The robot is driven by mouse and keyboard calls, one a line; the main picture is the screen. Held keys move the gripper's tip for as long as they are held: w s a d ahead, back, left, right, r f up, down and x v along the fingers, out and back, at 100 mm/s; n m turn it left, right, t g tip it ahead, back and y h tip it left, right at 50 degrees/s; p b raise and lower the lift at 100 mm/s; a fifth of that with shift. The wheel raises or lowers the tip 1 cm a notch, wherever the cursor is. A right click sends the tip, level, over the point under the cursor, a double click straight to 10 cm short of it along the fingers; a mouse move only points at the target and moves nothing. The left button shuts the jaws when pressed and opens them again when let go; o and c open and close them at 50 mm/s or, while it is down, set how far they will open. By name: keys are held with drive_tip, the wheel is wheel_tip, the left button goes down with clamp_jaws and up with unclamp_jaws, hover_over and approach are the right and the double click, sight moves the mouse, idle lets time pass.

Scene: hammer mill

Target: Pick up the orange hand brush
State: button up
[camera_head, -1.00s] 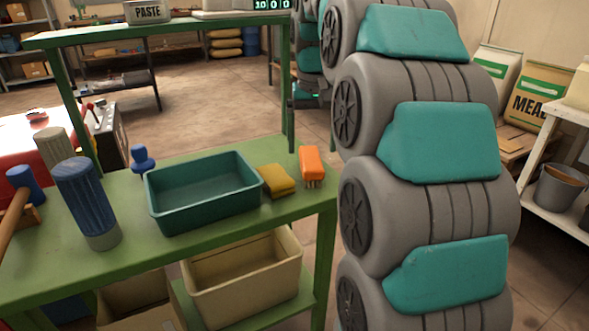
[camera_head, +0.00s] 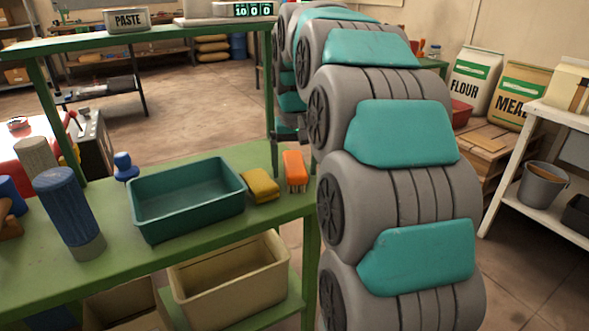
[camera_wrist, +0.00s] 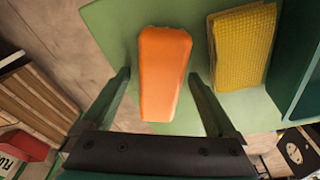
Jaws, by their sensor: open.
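The orange hand brush (camera_head: 294,172) lies on the green bench (camera_head: 120,265) near its right end, just right of a folded yellow cloth (camera_head: 261,186). In the wrist view the brush (camera_wrist: 163,73) lies ahead of and between the two fingers of my gripper (camera_wrist: 159,80), on the green bench top. The fingers are apart, one on each side of the brush, with gaps on both sides. The brush's bristles show only in the head view.
A dark green tray (camera_head: 187,226) stands left of the yellow cloth (camera_wrist: 241,45). A blue cylinder brush (camera_head: 66,208) stands further left. A cream bin (camera_head: 232,290) sits on the lower shelf. A white shelf (camera_head: 568,115) is at the right.

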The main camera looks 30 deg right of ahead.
drive_tip(key=shift+f, duration=0.1)
drive_tip(key=shift+c, duration=0.2)
clamp_jaws()
idle(0.5)
